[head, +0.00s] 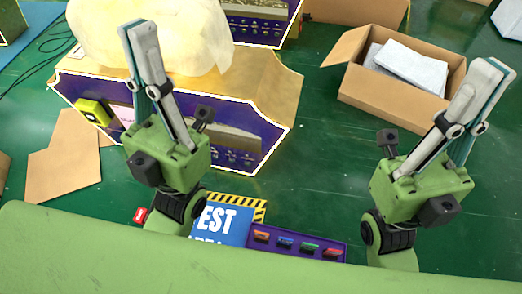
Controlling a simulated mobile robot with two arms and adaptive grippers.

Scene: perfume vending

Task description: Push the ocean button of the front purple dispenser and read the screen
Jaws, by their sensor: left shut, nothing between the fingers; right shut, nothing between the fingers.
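The front purple dispenser (272,135) stands at the left centre, with a gold top and a purple front panel edged in white. A row of small icons or buttons (235,158) runs along the lower right of its panel; they are too small to tell which is ocean. A pale pink patch (122,114) shows at the panel's left, partly behind my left gripper; I cannot tell if it is the screen. My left gripper (138,28) is shut and empty, in front of the dispenser in the picture. My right gripper (490,70) is shut and empty at the right.
A cream wrapped bulk (200,35) sits on the dispenser. Another purple dispenser (262,28) stands behind. An open cardboard box (400,105) holds pale packages. A yellow device (93,111) is at the panel's left. A purple strip (297,258) with coloured pieces lies near a blue sign (215,222).

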